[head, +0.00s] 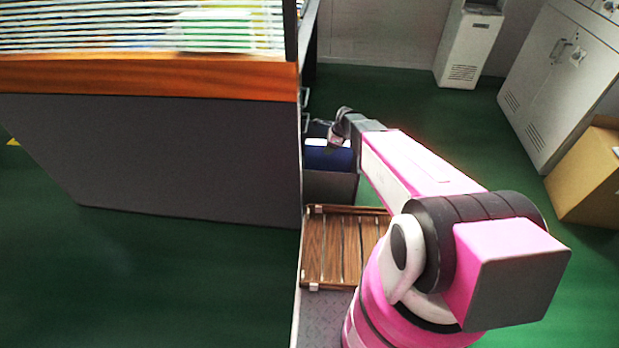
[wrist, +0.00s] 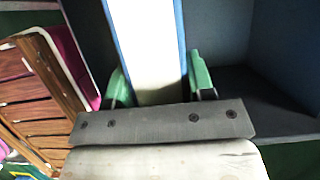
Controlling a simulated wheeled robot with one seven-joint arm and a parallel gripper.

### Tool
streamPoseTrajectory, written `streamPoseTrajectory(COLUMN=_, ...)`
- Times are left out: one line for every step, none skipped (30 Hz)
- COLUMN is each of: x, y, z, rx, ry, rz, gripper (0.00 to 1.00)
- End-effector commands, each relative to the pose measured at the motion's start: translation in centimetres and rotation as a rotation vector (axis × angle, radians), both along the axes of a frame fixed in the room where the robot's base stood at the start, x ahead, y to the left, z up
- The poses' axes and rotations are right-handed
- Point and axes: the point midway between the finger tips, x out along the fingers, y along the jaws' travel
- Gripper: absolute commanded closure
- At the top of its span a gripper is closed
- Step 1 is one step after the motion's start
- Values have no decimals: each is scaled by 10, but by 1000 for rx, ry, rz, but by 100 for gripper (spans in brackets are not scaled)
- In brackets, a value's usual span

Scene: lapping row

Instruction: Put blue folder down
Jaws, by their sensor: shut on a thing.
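The blue folder (head: 325,157) is partly visible in the head view, at a grey open-topped box (head: 331,189) beyond the wooden slatted tray. My gripper (head: 338,140) is at the folder's right part, with the fingertips hard to make out there. In the wrist view the folder (wrist: 147,45) shows white with blue edges, between the two green fingers of my gripper (wrist: 160,82), which is shut on it. Grey-blue box walls (wrist: 222,35) stand around it. I cannot tell whether the folder's lower edge touches the box floor.
The wooden slatted tray (head: 328,250) lies nearer, beside my arm. A tall dark panel with a wooden edge (head: 150,78) stands at left. A cardboard box (head: 590,180) and a white cabinet (head: 555,90) stand at right. Green floor is clear between.

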Motion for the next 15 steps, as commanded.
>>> streamPoseTrajectory(x=-1, y=2, z=-4, rx=1, ry=0, rz=-5, gripper=100)
streamPoseTrajectory(x=-1, y=3, z=-6, rx=1, ry=1, rz=-7, gripper=100)
streamPoseTrajectory(x=-1, y=3, z=-9, rx=1, ry=1, rz=-9, gripper=100)
streamPoseTrajectory(x=-1, y=3, z=-12, rx=1, ry=1, rz=-10, gripper=100)
streamPoseTrajectory(x=-1, y=4, z=-16, rx=1, ry=1, rz=-11, gripper=100)
streamPoseTrajectory(x=-1, y=4, z=-21, rx=1, ry=1, rz=-11, gripper=100)
streamPoseTrajectory(x=0, y=4, z=-25, rx=1, ry=0, rz=-12, gripper=100)
streamPoseTrajectory(x=0, y=3, z=-30, rx=1, ry=0, rz=-12, gripper=100)
streamPoseTrajectory(x=0, y=3, z=-38, rx=1, ry=1, rz=-11, gripper=100)
streamPoseTrajectory(x=0, y=3, z=-43, rx=1, ry=2, rz=-11, gripper=100)
streamPoseTrajectory(x=0, y=3, z=-48, rx=1, ry=2, rz=-11, gripper=100)
streamPoseTrajectory(x=0, y=3, z=-55, rx=1, ry=1, rz=-10, gripper=100)
streamPoseTrajectory(x=0, y=3, z=-59, rx=1, ry=1, rz=-10, gripper=100)
streamPoseTrajectory(x=0, y=3, z=-63, rx=1, ry=1, rz=-10, gripper=100)
streamPoseTrajectory(x=-1, y=3, z=-66, rx=1, ry=1, rz=-10, gripper=100)
